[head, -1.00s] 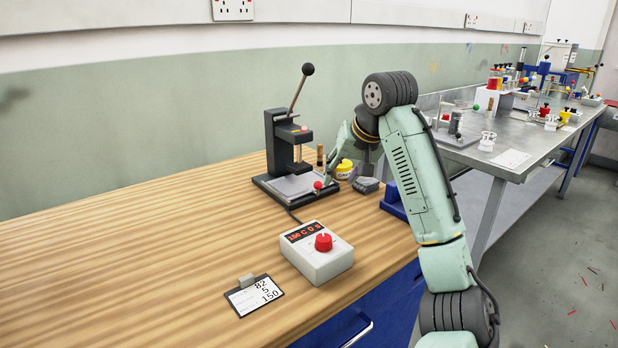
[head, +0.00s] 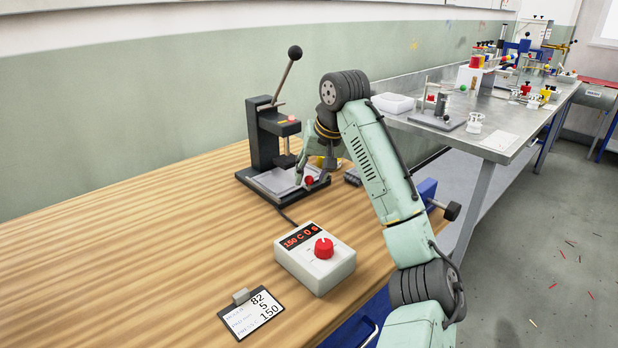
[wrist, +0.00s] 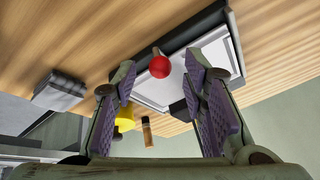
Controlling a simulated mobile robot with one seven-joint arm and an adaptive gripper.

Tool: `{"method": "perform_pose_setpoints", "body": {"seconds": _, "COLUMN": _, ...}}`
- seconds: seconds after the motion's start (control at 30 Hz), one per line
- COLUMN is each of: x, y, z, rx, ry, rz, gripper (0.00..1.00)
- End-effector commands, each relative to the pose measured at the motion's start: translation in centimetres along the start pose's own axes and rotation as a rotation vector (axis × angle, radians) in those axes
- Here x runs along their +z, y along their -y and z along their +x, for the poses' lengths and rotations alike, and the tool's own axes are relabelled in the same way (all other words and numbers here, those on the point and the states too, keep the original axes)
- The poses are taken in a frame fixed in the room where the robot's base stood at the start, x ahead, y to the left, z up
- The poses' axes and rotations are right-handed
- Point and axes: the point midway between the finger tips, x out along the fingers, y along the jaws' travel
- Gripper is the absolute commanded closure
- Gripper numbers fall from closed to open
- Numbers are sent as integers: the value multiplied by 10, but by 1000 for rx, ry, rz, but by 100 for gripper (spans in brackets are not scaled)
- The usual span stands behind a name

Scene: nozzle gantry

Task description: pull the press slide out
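The black press (head: 262,135) stands at the back of the wooden bench, its ball-topped lever raised. Its pale slide plate (head: 268,186) lies in the base, with a red knob (head: 309,180) at the front right. The wrist view shows the pale plate (wrist: 221,58) and the red knob (wrist: 160,67). My gripper (wrist: 163,76) is open, with one finger on each side of the knob in that view. I cannot tell whether the knob is within the fingers' depth or just beyond the tips. In the head view my gripper (head: 313,172) is right at the knob and partly hides the slide's front.
A white control box (head: 314,262) with a red dial and a clipboard card (head: 250,314) sit nearer on the bench. A yellow-lidded pot (wrist: 125,118) and a grey block (wrist: 60,92) are close to my gripper. A metal table (head: 490,130) stands to the right.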

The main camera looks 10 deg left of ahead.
Motion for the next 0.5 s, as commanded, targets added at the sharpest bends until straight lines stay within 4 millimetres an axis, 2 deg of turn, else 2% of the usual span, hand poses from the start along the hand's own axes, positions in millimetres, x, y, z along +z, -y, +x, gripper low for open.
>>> {"method": "perform_pose_setpoints", "body": {"seconds": 0.2, "x": 0, "y": 0, "z": 25, "rx": 0, "ry": 1, "rz": 0, "gripper": 61}}
{"method": "perform_pose_setpoints", "body": {"seconds": 0.5, "x": 0, "y": 0, "z": 30, "rx": 0, "ry": -1, "rz": 0, "gripper": 61}}
